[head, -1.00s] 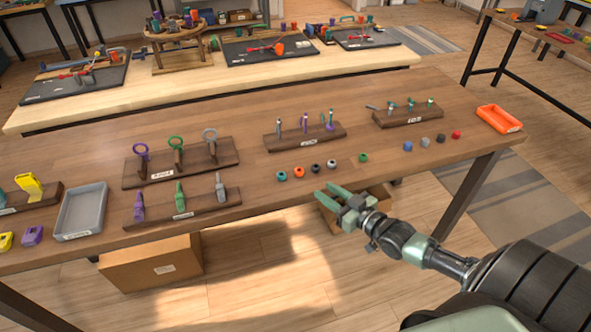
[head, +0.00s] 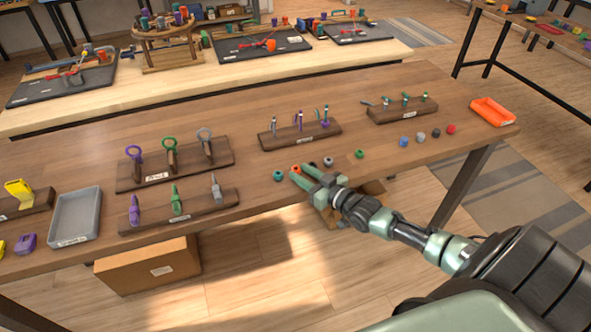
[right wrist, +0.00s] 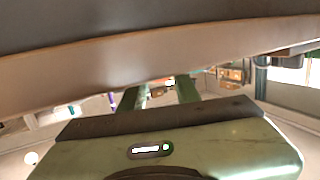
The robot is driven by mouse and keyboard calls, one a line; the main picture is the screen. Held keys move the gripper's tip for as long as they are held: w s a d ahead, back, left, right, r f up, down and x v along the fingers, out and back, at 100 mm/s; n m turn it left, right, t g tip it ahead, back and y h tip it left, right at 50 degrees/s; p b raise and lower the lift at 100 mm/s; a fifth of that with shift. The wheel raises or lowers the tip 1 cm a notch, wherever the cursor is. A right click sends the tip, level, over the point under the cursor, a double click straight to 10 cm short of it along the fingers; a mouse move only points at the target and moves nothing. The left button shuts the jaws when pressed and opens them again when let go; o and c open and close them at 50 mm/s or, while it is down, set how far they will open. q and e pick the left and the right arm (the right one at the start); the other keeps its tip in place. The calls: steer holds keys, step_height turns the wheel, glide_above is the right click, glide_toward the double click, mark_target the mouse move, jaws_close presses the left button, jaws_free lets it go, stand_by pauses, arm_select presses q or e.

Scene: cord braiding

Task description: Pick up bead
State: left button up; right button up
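A row of small round beads lies near the table's front edge in the head view: a teal bead (head: 278,176), an orange bead (head: 296,169), a grey bead (head: 328,162) and a green bead (head: 360,154). A dark bead between the orange and grey ones is mostly hidden by my right gripper. My right gripper (head: 300,174) is at the front edge beside the orange and teal beads, its two green fingers apart and nothing seen between them. In the right wrist view the fingers (right wrist: 158,98) also stand apart, under the table's edge (right wrist: 150,70). My left gripper is not in view.
Blue, grey, black and red pieces (head: 404,141) lie further right, before an orange tray (head: 492,112). Wooden tool racks (head: 300,134) stand behind the beads and to the left (head: 180,210). A grey tray (head: 75,216) is at the left. A cardboard box (head: 148,268) is below.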

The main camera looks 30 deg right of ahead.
steer(key=shift+w, duration=0.4)
jaws_close()
step_height(320, 180, up, 20)
steer(key=p, duration=0.1)
stand_by(0.4)
